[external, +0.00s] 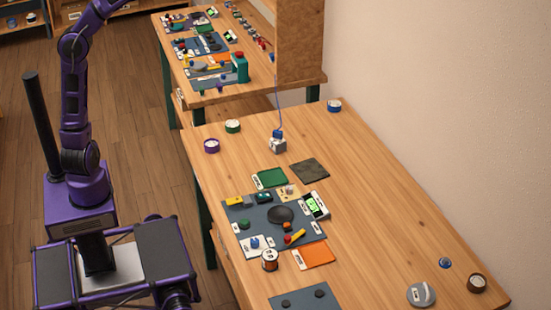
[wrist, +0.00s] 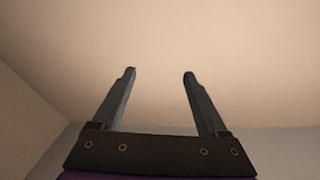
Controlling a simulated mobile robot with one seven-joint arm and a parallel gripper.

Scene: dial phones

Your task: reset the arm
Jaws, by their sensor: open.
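My gripper (wrist: 160,75) shows in the wrist view with its two dark fingers spread apart and nothing between them. Behind the fingers there is only plain wall and ceiling. In the external view my purple arm (external: 75,110) rises upward from my base at the left, and its end is cut off by the top edge, so the gripper is hidden there. The arm stands clear of the tables and touches nothing that I can see.
A wooden table (external: 390,210) at the right carries a dark mat (external: 262,215) with small parts, a green pad (external: 271,177), an orange pad (external: 314,255) and several small round items. A second bench (external: 170,60) stands behind it. Wooden floor (external: 140,150) lies open between me and the tables.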

